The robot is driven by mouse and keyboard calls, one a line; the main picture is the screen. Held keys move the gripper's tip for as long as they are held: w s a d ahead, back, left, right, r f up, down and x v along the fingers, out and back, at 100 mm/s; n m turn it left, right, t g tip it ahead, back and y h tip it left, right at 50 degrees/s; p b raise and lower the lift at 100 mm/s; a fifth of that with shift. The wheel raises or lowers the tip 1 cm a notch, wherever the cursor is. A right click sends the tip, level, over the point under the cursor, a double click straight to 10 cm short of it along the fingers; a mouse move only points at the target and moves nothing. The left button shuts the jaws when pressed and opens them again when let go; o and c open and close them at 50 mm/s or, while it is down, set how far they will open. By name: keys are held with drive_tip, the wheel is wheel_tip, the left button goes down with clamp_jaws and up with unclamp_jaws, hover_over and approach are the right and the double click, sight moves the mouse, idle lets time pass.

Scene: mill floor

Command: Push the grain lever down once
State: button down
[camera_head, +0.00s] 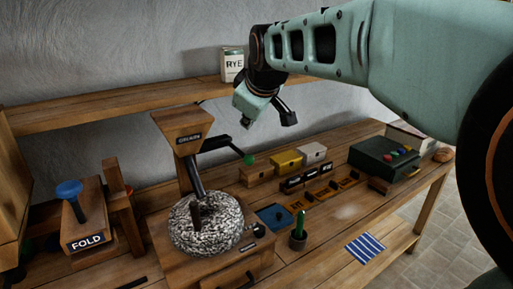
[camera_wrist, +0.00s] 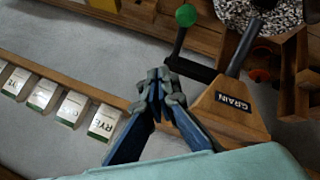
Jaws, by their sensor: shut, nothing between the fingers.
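The grain lever (camera_head: 221,147) is a black bar with a green ball at its end, standing out to the right of the wooden hopper (camera_head: 180,125) labelled GRAIN. In the wrist view the lever (camera_wrist: 182,55) shows beyond my fingertips, with the green ball at the top. The hopper's label side (camera_wrist: 232,104) is to the right there. My gripper (camera_wrist: 160,86) is shut and empty. In the head view my gripper (camera_head: 250,104) hangs above the lever, with a gap between it and the green ball.
A millstone (camera_head: 205,226) sits below the hopper. A wooden shelf (camera_head: 130,104) with a RYE box (camera_head: 232,64) runs along the wall. A FOLD device (camera_head: 85,225) stands left. Small boxes (camera_head: 286,162), a green case (camera_head: 384,157) and a striped cloth (camera_head: 365,248) are right.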

drive_tip(key=b, duration=0.4)
hover_over(250, 160)
drive_tip(key=f, duration=0.6)
drive_tip(key=shift+w+a, duration=0.15)
drive_tip(key=shift+w, duration=0.2)
idle(0.5)
drive_tip(key=shift+f+b, duration=0.3)
drive_tip(key=shift+f, duration=0.05)
drive_tip(key=shift+f+b, duration=1.9)
drive_tip(key=shift+f, duration=0.5)
idle(1.8)
idle(0.5)
drive_tip(key=shift+r+p, duration=2.15)
drive_tip(key=shift+r, duration=0.7)
